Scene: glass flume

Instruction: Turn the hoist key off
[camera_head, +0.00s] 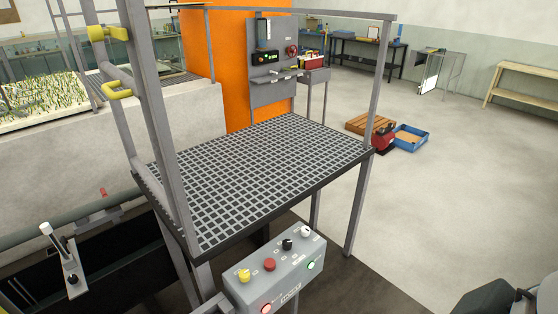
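A grey control box (275,281) is at the bottom middle, by the near side of the grated platform. Its top carries a yellow knob (244,275), a red button (270,265), a black knob (287,244) and a white knob (306,231). Its front has a lit green lamp (311,265) and a lit red lamp (266,308). The lettering is too small to read, so I cannot tell which control is the hoist key or how it is turned. Neither gripper can be made out. A dark rounded shape at the lower right may be part of my arm.
The grated platform (255,175) with grey posts and rails stands behind the box. A white-handled lever (62,262) is at the left. A wall panel (272,65) hangs on the orange column (232,90). A blue tray (410,138) lies on the floor.

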